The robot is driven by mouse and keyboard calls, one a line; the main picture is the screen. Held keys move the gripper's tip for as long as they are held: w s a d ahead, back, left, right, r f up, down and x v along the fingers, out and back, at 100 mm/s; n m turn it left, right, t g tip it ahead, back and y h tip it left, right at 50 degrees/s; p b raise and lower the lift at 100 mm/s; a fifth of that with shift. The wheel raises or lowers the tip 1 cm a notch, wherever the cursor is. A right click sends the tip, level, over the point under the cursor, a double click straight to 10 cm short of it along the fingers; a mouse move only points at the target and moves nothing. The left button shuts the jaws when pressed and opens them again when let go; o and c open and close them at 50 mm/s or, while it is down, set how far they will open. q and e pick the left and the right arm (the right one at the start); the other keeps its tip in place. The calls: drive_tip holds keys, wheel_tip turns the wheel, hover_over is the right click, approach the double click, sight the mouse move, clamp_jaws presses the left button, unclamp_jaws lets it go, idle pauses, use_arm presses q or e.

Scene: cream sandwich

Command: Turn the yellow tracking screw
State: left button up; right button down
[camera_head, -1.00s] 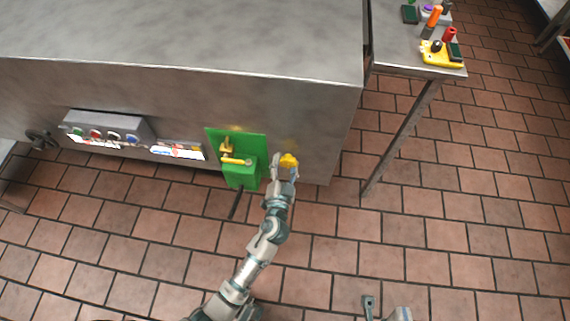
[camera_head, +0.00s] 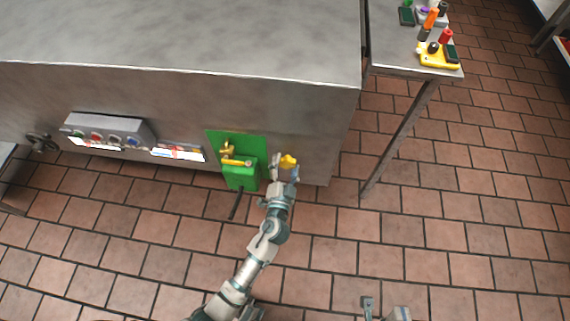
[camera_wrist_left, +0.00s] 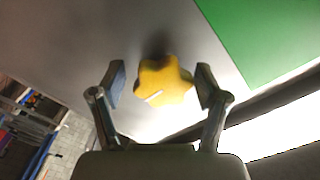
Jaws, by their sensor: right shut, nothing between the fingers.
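The yellow tracking screw (camera_head: 288,161) is a lobed knob on the front face of the grey metal machine, right of a green plate. In the left wrist view the knob (camera_wrist_left: 163,82) sits between the two fingertips. My left gripper (camera_head: 284,168) is open around it, with one finger on each side. A gap shows at the left finger; the right finger is very close to the knob, and I cannot tell if it touches. My right gripper (camera_head: 369,304) shows only partly at the bottom edge, low and far from the screw.
The green plate (camera_head: 257,144) with yellow fittings is just left of my left gripper, with a dark rod below. A control box (camera_head: 107,125) is further left. A side table (camera_head: 393,62) with small tools stands at the right. The tiled floor in front is clear.

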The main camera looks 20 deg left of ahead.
use_arm(q)
drive_tip(key=shift+s, duration=0.1)
drive_tip(key=v, duration=1.1)
drive_tip(key=shift+s, duration=0.35)
drive_tip(key=shift+d, duration=0.15)
